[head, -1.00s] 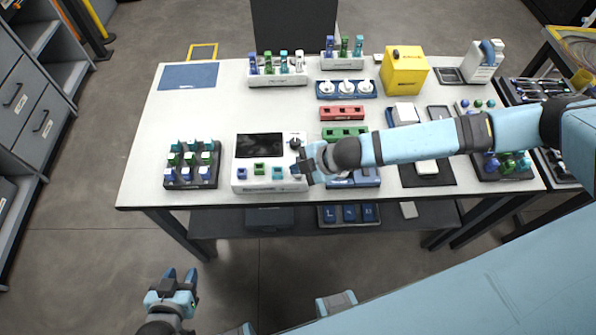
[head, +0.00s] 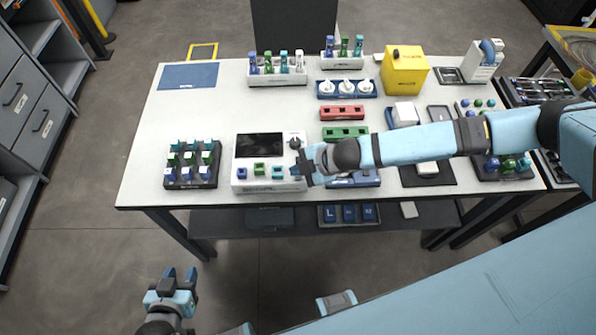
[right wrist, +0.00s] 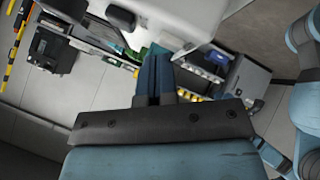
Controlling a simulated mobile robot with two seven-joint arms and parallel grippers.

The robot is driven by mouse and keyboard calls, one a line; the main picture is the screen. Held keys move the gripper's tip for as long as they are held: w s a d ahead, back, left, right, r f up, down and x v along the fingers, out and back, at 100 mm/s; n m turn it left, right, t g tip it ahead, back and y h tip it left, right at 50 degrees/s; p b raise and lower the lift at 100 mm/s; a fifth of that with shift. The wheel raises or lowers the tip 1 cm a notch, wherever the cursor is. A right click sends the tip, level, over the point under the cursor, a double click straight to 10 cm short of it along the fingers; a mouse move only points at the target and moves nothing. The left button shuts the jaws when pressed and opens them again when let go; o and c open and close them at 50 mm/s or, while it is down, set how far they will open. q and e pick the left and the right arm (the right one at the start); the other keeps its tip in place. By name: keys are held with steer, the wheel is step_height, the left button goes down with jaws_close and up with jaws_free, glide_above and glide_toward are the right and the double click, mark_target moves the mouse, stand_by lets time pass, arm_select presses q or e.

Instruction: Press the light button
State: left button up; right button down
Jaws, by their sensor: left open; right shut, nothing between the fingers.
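A white machine (head: 242,172) with a dark screen (head: 260,145) stands at the front edge of the table. I cannot read which one is the light button. My right gripper (head: 298,170) is shut and empty at the machine's right front corner, just right of the teal button; contact cannot be told. Its closed fingers (right wrist: 154,78) show in the right wrist view, below a white surface. My left gripper (head: 181,274) is open, away from the table.
A dark tray (head: 192,183) of coloured pieces stands left of the machine. Green (head: 345,132) and red (head: 342,112) blocks and a white rack of vials (head: 277,80) lie behind and right. A yellow box (head: 404,72) stands at the back.

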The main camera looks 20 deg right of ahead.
steer(key=shift+r+p, duration=0.8)
steer(key=shift+p, duration=0.2)
step_height(320, 180, up, 6)
steer(key=p, duration=0.5)
steer(key=shift+p, duration=0.4)
